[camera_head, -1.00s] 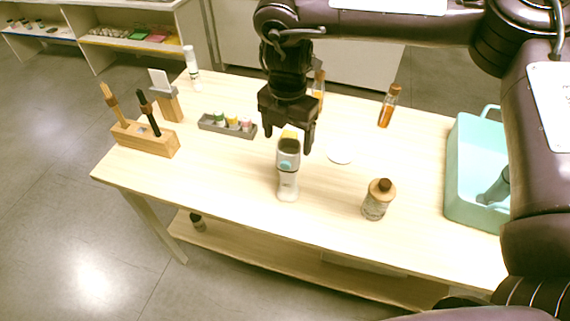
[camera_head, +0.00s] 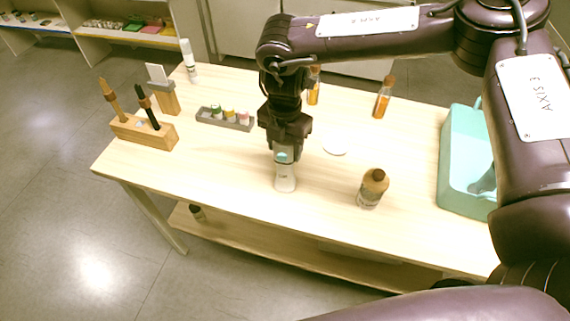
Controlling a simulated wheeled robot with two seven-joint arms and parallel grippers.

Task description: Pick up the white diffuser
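The white diffuser (camera_head: 286,180) stands upright on the light wooden table near its middle. It has a pale body and a teal spot near the top. My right gripper (camera_head: 286,146) points down from above, with its fingers at the diffuser's upper part. The fingers hide the diffuser's top. I cannot tell whether they are closed on it or only around it. My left gripper is not in view.
A brown-capped bottle (camera_head: 371,189) stands to the right, with a teal bin (camera_head: 452,188) beyond it. A grey tray of small bottles (camera_head: 208,117) and a wooden tool holder (camera_head: 143,133) are to the left.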

